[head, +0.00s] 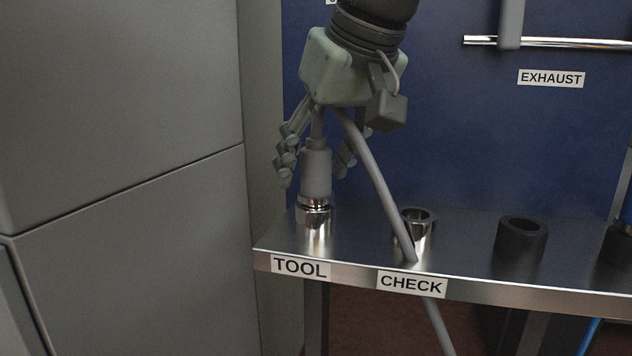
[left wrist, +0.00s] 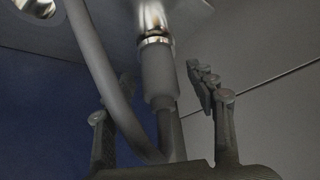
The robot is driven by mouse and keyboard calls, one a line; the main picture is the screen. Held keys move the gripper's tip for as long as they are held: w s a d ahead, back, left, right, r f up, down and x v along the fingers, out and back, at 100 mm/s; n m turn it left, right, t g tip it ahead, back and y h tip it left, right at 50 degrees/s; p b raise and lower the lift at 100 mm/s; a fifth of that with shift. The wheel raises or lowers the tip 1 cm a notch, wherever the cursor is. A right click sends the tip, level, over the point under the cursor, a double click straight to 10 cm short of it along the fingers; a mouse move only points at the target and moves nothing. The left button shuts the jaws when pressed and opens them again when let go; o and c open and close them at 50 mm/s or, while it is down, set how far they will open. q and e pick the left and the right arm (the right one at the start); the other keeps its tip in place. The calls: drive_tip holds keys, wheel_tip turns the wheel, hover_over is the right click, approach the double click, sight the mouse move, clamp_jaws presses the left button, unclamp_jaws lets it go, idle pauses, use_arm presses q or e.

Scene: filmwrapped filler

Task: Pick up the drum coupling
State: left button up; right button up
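The drum coupling appears to be the grey cylinder (head: 316,175) with a shiny metal ring at its lower end. It stands upright in or on the shiny metal holder (head: 314,222) behind the TOOL label. A grey hose (head: 376,180) runs from its top, bends under my palm and hangs down over the shelf's front. My left gripper (head: 315,168) is above it, pointing down, with open fingers on both sides of the coupling. In the left wrist view the coupling (left wrist: 159,78) lies between the spread fingers (left wrist: 165,112), with gaps visible on both sides. My right gripper is out of view.
The metal shelf (head: 465,262) carries a shiny empty-looking CHECK holder (head: 417,220) and dark cups (head: 522,238) to the right. A large grey cabinet (head: 120,130) stands close on the left. A blue panel (head: 470,130) with a chrome EXHAUST rail (head: 580,43) is behind.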

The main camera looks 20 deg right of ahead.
use_arm(q)
drive_tip(key=c, duration=1.2)
clamp_jaws()
drive_tip(key=shift+r, duration=0.1)
